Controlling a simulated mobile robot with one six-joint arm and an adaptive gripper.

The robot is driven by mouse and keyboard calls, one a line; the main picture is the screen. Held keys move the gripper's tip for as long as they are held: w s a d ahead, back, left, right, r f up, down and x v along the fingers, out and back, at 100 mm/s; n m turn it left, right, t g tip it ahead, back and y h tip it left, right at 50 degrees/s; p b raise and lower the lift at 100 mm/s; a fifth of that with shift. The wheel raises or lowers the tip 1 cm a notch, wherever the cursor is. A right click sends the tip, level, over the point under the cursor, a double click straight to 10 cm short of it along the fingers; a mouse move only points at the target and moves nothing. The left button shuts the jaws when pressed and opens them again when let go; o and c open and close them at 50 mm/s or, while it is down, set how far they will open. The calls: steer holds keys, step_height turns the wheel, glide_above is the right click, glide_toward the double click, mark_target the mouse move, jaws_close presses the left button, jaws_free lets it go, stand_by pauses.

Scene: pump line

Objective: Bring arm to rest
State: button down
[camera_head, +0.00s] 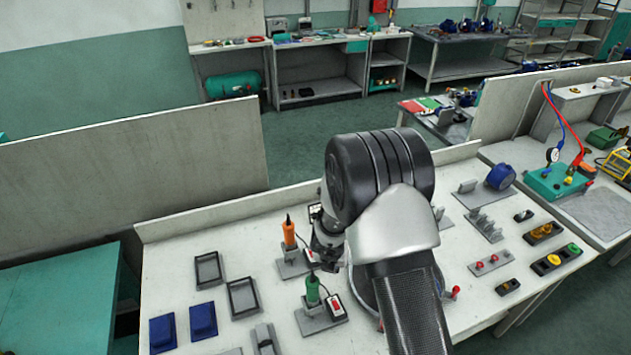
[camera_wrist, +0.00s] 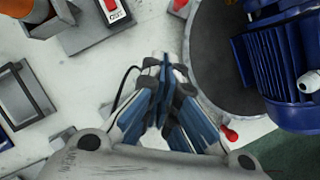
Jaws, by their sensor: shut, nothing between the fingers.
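My gripper (camera_wrist: 165,95) is shut with nothing between its fingers. In the wrist view it hangs over the white bench top, beside a round dark plate (camera_wrist: 215,75) and a blue finned motor (camera_wrist: 275,65). In the head view my arm reaches over the workbench (camera_head: 190,240), and my gripper (camera_head: 325,255) is partly hidden behind my wrist, close to the orange tool (camera_head: 289,232) and the green tool (camera_head: 313,290) in their stands. My large arm joint hides the middle of the bench and most of the round plate.
Grey frames (camera_head: 208,270) and blue trays (camera_head: 203,321) lie on the left of the bench. A red switch box (camera_head: 335,305) is next to the green tool. A low panel (camera_head: 200,220) edges the bench's back.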

steer(key=s+a+r+n+t+y+b, duration=0.1)
steer(key=s+a+r+n+t+y, duration=0.2)
steer(key=r+n, duration=0.75)
steer(key=s+a+r+n+y+b, duration=0.15)
steer(key=a+r+n, duration=0.25)
steer(key=r+n, duration=0.7)
steer(key=s+r+n+y+b, duration=0.1)
steer(key=s+r+n+b, duration=0.1)
steer(key=s+r+n, duration=0.7)
steer(key=s+d+f+n+g+h, duration=0.1)
steer(key=s+d+f+n+h, duration=0.1)
steer(key=s+d+n, duration=0.3)
steer(key=s+d+f+n+g+h+b, duration=0.1)
steer(key=s+d+n, duration=0.3)
steer(key=s, duration=0.9)
steer(key=shift+s+d+f+n+g+h, duration=0.35)
steer(key=shift+d+f+h, duration=0.1)
steer(key=shift+d, duration=0.3)
